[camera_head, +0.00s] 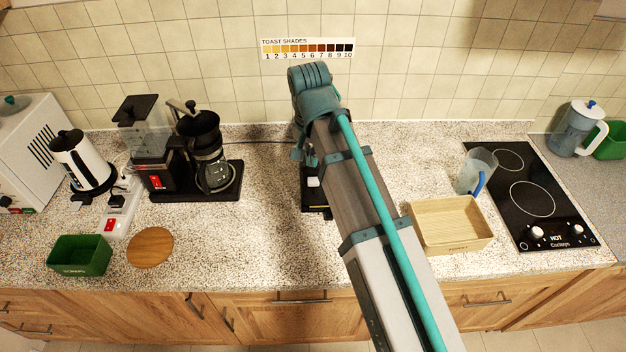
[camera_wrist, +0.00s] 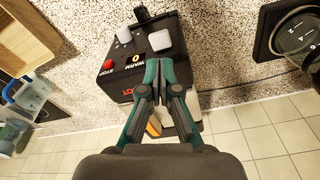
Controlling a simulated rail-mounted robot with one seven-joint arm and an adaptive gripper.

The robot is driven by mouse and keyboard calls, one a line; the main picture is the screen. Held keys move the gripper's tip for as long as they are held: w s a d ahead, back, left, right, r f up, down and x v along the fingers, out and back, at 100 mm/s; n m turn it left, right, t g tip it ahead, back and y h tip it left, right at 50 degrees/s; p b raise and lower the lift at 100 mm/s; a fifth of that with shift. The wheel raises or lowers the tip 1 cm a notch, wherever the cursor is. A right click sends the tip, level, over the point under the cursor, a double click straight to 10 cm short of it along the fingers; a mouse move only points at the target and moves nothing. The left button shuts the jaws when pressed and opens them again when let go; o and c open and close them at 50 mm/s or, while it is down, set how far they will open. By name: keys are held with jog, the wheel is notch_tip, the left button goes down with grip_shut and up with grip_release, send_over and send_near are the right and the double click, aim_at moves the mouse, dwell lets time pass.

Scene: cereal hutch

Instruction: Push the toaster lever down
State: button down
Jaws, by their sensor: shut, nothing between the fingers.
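The black toaster (camera_wrist: 118,82) is in the wrist view, with a red STOP button (camera_wrist: 108,64), printed labels and a small yellow mark. Two white knob-like pieces, one (camera_wrist: 160,40) and another (camera_wrist: 128,34), are at its far side; I cannot tell for sure which is the lever. My gripper (camera_wrist: 158,66) is shut and empty. Its tips appear over the toaster, just short of the nearer white piece; contact cannot be told. In the head view my arm covers most of the toaster (camera_head: 313,201), leaving a black edge and a white piece visible.
Left of the toaster stand a coffee maker (camera_head: 212,165), a white kettle (camera_head: 80,160), a green box (camera_head: 80,256) and a round wooden board (camera_head: 150,248). To the right are a wooden tray (camera_head: 450,245), a clear jug (camera_head: 474,172) and a black hob (camera_head: 540,225).

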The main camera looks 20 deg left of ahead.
aim_at(313, 182)
jog(key=shift+w+f+b, duration=0.2)
jog(key=shift+f+b, duration=0.6)
jog(key=shift+f, duration=0.95)
jog(key=shift+w+f+b, duration=0.15)
jog(key=shift+f+b, duration=0.65)
jog(key=shift+f, duration=0.9)
